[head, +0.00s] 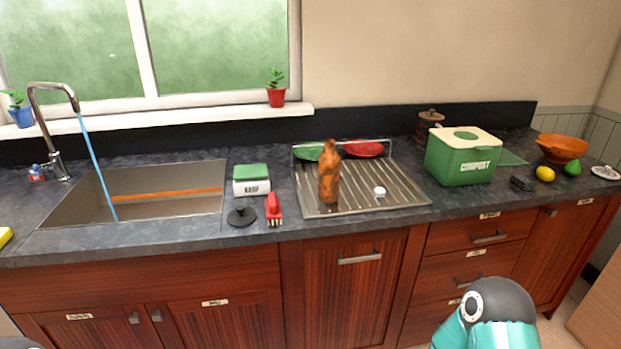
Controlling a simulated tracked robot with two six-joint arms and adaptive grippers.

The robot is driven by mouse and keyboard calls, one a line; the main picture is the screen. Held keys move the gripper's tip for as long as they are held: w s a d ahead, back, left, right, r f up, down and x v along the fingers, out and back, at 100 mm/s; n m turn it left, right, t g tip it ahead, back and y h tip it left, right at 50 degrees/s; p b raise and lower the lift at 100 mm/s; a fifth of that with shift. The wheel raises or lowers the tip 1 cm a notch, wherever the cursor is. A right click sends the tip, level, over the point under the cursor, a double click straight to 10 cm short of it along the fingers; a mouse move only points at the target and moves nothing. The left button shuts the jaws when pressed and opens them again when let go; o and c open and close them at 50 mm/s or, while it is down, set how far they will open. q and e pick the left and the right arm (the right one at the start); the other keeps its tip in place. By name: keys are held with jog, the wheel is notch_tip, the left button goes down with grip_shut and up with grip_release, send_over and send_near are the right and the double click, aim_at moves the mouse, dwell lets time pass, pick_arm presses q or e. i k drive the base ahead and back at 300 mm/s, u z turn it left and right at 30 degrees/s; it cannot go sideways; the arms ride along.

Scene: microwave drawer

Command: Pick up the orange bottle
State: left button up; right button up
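The orange bottle (329,176) stands upright on the ribbed metal draining board (405,185), towards its left side. It has a rounded body and a narrow neck, with dark mottling on the orange. Nothing touches it from my arms. A teal and grey link of mine shows at the bottom right, well below the counter top. Neither of my grippers is in the head view, so I cannot see their fingers.
A small white object (379,191) lies right of the bottle. A green and a red dish (363,149) stand behind it. A red brush (273,208) and black disc (241,215) lie left. The green compost bin (462,160) stands right. The sink (150,190) is far left.

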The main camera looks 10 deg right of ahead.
aim_at(329, 160)
jog(key=z, duration=0.4)
jog(key=i, duration=1.05)
jog(key=u, duration=0.35)
